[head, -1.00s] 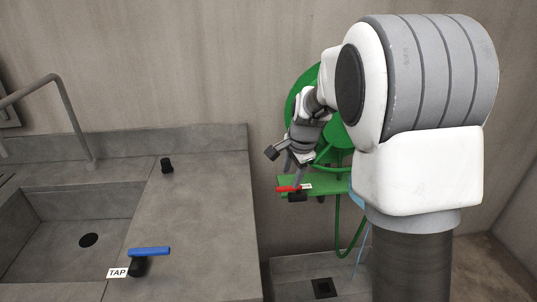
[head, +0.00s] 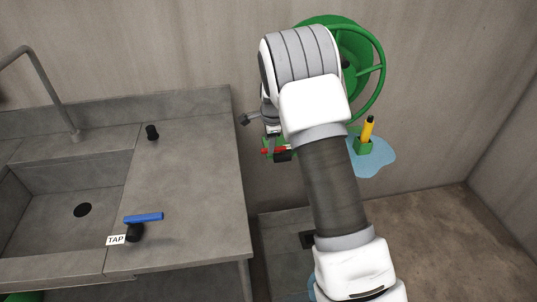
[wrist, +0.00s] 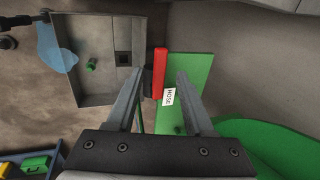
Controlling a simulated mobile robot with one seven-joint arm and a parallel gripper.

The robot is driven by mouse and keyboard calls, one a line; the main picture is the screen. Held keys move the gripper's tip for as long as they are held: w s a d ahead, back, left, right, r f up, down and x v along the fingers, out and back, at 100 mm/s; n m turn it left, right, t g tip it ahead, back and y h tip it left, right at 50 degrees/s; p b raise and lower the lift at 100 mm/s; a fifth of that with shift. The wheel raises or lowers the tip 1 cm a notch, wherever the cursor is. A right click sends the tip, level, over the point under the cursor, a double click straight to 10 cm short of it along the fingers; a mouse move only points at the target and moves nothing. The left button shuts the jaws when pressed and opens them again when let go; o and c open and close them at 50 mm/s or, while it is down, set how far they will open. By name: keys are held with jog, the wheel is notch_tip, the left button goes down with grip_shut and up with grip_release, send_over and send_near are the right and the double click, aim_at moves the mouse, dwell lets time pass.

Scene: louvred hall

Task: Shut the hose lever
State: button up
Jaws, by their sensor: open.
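The red hose lever (wrist: 160,72) lies along the edge of a green plate (wrist: 195,75) in the wrist view, beside a white HOSE label (wrist: 169,97). In the head view the lever's red end (head: 265,151) shows, and my arm covers much of its plate. My gripper (wrist: 160,74) is open and empty. In the wrist view its two fingers stand apart, with the lever between their tips in the picture. I cannot tell how far above the lever they are. In the head view my gripper is mostly hidden behind my arm.
A green hose reel (head: 375,75) is on the wall behind. A blue TAP lever (head: 143,217) sits on the grey sink counter (head: 190,180) at left. A yellow tool (head: 368,128) stands in a green holder (head: 363,147). A floor basin (wrist: 98,40) lies below the lever.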

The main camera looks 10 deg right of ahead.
jog(key=shift+b+x, duration=1.2)
jog(key=shift+x, duration=1.5)
jog(key=shift+c, duration=0.3)
grip_shut()
